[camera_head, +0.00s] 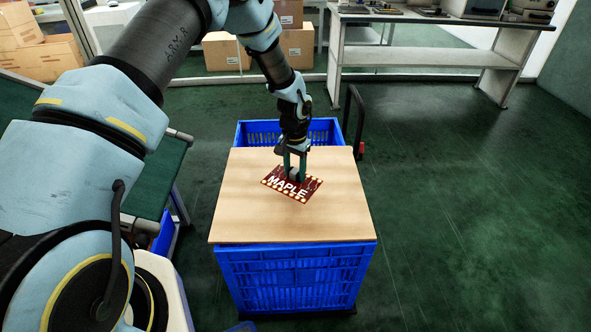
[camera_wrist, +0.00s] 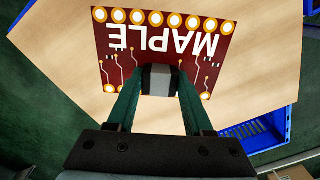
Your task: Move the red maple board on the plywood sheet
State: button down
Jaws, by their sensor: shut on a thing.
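The red maple board (camera_head: 286,189) carries white MAPLE lettering and gold round pads along its edges. It is over the middle of the plywood sheet (camera_head: 240,205), turned at a slight angle to it. I cannot tell whether it touches the sheet or is held just above it. My gripper (camera_head: 296,174) points down and is shut on a grey block-like part on the board. In the wrist view the board (camera_wrist: 165,50) lies beyond my gripper (camera_wrist: 158,82), its lettering upside down. The fingers hide part of the board's near edge.
The plywood sheet lies on top of a blue crate (camera_head: 295,275), whose far part is open. A cart handle (camera_head: 355,120) stands behind it at the right. A workbench (camera_head: 430,55) and cardboard boxes (camera_head: 297,47) are at the back. The right floor is clear.

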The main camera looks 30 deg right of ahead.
aim_at(295, 171)
jog(key=shift+f+b, duration=2)
jog(key=shift+f, duration=1)
jog(key=shift+f+b, duration=0.35)
jog(key=shift+f, duration=0.15)
jog(key=shift+c, duration=1.1)
grip_release()
notch_tip(295, 171, up, 11)
jog(key=shift+f+b, duration=0.1)
jog(key=shift+b, duration=0.4)
